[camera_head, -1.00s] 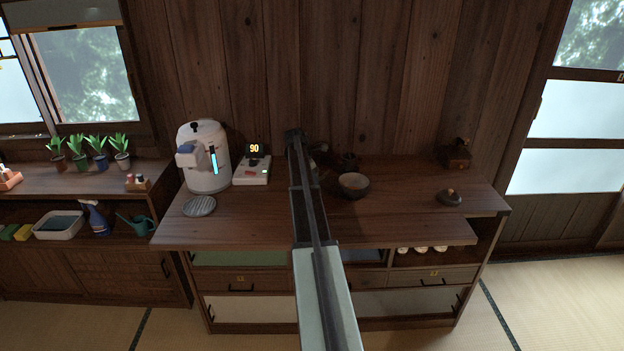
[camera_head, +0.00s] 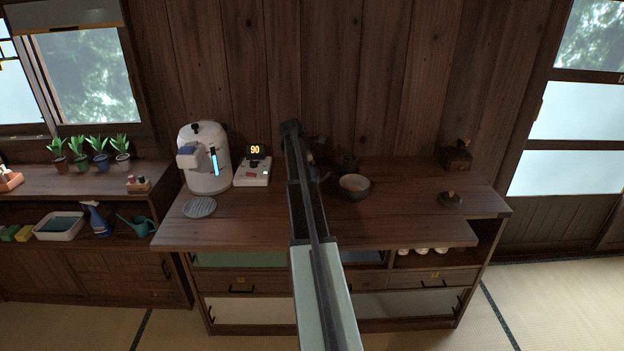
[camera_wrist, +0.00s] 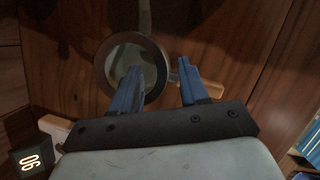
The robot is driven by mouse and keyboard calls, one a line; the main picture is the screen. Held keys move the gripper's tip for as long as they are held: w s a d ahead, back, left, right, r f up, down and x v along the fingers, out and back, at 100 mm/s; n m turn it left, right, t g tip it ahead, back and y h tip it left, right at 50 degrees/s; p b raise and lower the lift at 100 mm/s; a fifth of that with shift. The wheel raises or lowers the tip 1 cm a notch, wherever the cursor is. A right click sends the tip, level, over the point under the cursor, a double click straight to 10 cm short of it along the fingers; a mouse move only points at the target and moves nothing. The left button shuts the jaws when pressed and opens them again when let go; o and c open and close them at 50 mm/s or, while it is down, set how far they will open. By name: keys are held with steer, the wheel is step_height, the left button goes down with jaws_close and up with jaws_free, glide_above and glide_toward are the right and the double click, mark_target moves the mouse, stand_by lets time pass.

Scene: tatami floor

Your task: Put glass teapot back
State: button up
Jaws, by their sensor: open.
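In the wrist view a round, glassy vessel (camera_wrist: 114,47), seen from above with a grey rim, appears to be the glass teapot. A light wooden handle-like piece shows at its right side. My gripper (camera_wrist: 160,72) is open, with blue fingers. The left finger overlaps the vessel's near rim and the right finger overlaps the wooden piece; I cannot tell whether they touch. In the head view my arm hides most of the vessel and the gripper, and only dark, unclear shapes show beside the arm.
A white water boiler (camera_head: 205,165) and a device reading 90 (camera_head: 253,172) stand left on the wooden counter (camera_head: 250,228). A round grey grate (camera_head: 199,207) lies in front. A dark bowl (camera_head: 354,187), a small lidded item (camera_head: 451,199) and a wooden box (camera_head: 456,156) are to the right.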

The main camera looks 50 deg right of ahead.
steer(key=v, duration=0.7)
steer(key=shift+r, duration=0.25)
